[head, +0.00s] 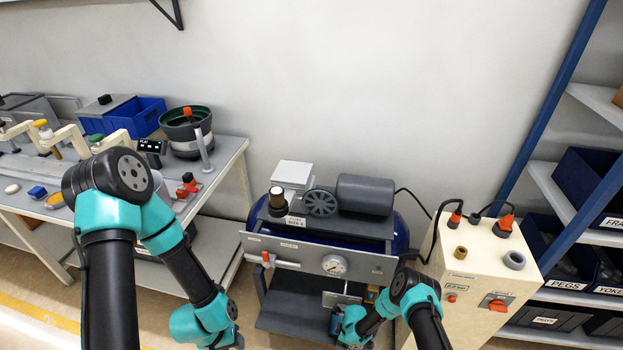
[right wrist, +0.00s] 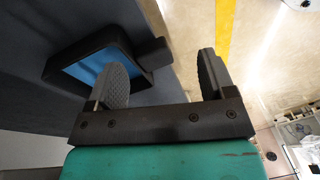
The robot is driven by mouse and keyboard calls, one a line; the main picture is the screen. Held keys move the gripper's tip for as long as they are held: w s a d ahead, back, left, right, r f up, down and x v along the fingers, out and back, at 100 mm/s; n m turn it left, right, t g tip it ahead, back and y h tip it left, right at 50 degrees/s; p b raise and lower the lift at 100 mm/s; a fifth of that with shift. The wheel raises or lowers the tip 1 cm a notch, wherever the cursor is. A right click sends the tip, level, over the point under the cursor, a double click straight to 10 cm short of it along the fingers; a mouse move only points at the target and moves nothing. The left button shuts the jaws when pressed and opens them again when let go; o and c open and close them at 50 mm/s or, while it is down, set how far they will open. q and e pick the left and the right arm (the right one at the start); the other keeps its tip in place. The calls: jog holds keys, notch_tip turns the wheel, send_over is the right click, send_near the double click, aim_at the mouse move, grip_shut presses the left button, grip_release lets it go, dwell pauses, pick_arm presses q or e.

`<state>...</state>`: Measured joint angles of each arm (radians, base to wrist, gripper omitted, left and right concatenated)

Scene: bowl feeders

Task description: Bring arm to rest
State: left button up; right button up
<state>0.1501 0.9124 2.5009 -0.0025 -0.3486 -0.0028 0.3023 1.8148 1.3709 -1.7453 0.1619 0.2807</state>
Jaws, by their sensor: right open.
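My right gripper (right wrist: 164,74) shows in the right wrist view. Its two grey pads stand wide apart with nothing between them. In the head view my right arm reaches down at the bottom, in front of the compressor (head: 335,222), and its gripper cannot be made out. My left arm bends down in front of the bench (head: 222,158) at the left of the head view. Its wrist is at the bottom edge, and the left gripper is out of view.
A cream cabinet (head: 470,285) with hoses stands right of the compressor, before a shelf rack (head: 545,180) with dark bins. The bench carries a bowl feeder (head: 184,134) and a blue bin (head: 137,117). In the right wrist view a black-framed blue part (right wrist: 97,66) lies left of the gripper.

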jog(key=s+d+r+m+y, duration=0.1)
jog(key=s+d+r+m, duration=0.45)
jog(key=r, duration=0.65)
jog(key=s+d+r+m, duration=0.2)
jog(key=s+r+m, duration=0.4)
jog(key=s+r, duration=0.45)
jog(key=s+d+r+m+y, duration=0.1)
jog(key=s+d+r+m, duration=0.35)
jog(key=r, duration=0.85)
jog(key=w+a+r+t, duration=0.1)
jog(key=w+a+r, duration=0.2)
jog(key=r, duration=0.2)
jog(key=shift+w+n+t, duration=0.15)
jog(key=shift+n+t, duration=0.15)
jog(key=shift+n, duration=0.1)
